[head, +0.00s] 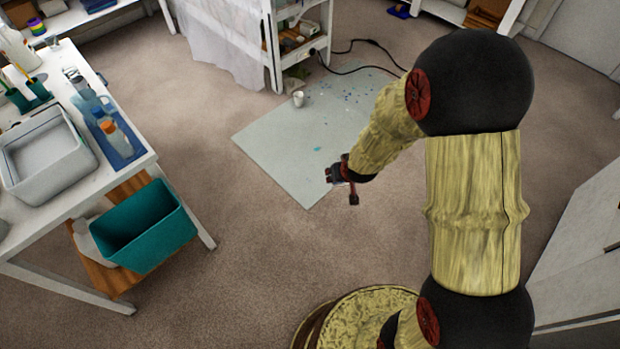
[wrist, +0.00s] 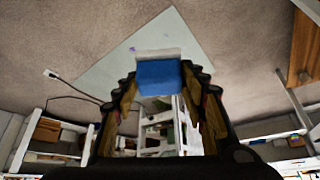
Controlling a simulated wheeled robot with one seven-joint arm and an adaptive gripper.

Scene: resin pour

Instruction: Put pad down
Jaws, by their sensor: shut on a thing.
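The pad (wrist: 157,73), a blue block with a whitish strip along one edge, is held between the fingers in the wrist view. My gripper (head: 343,178) is shut on it. In the head view the gripper hangs in the air over the near right part of a pale sheet (head: 262,143) on the floor. The pad cannot be made out clearly in the head view. The pale sheet also shows beyond the pad in the wrist view (wrist: 185,38).
A white cup (head: 298,98) stands at the sheet's far side, by blue specks and a white shelf unit (head: 275,60). A white table at left carries a grey basin (head: 47,160) and a blue tray (head: 122,150). A teal bin (head: 145,228) sits below. Carpet between is clear.

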